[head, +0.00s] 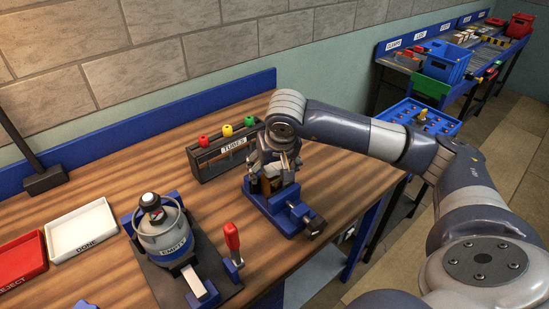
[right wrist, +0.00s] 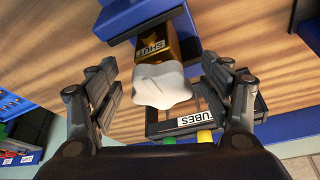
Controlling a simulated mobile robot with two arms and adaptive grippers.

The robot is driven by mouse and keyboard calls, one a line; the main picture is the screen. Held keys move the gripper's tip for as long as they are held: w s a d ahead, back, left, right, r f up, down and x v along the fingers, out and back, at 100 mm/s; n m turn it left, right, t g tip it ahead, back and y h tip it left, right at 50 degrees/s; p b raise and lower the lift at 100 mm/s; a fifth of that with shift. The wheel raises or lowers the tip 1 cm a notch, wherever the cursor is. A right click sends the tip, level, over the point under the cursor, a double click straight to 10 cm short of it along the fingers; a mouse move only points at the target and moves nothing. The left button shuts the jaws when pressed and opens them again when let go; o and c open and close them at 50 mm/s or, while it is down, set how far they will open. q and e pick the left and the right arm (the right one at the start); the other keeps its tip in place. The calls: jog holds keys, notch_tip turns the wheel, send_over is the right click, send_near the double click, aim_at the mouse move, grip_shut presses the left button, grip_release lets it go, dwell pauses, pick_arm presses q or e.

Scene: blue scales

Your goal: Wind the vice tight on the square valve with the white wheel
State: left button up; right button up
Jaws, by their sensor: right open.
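The blue vice (head: 290,217) stands on the wooden bench, its dark screw end (head: 315,227) toward the lower right. The square brass valve (right wrist: 155,46), labelled SHUT, sits at the vice; part of its body shows below my gripper in the head view (head: 268,186). I cannot tell whether the jaws touch it. Its white wheel (right wrist: 160,86) faces the right wrist camera. My right gripper (head: 277,162) is over the valve. In the right wrist view its open fingers (right wrist: 163,82) are on either side of the wheel, with gaps. My left gripper is not in view.
A TUBES rack (head: 222,152) with coloured caps stands just behind the vice. A canister labelled EMPTY (head: 163,232) and a red-handled clamp (head: 232,243) are to the left. A white DONE tray (head: 82,230) and red REJECT tray (head: 20,259) lie farther left. Bare bench lies in front.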

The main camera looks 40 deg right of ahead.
jog(key=shift+f, duration=0.4)
jog(key=shift+w, duration=0.1)
jog(key=shift+c, duration=0.4)
jog(key=c, duration=1.5)
jog(key=shift+w, duration=0.15)
jog(key=o, duration=1.5)
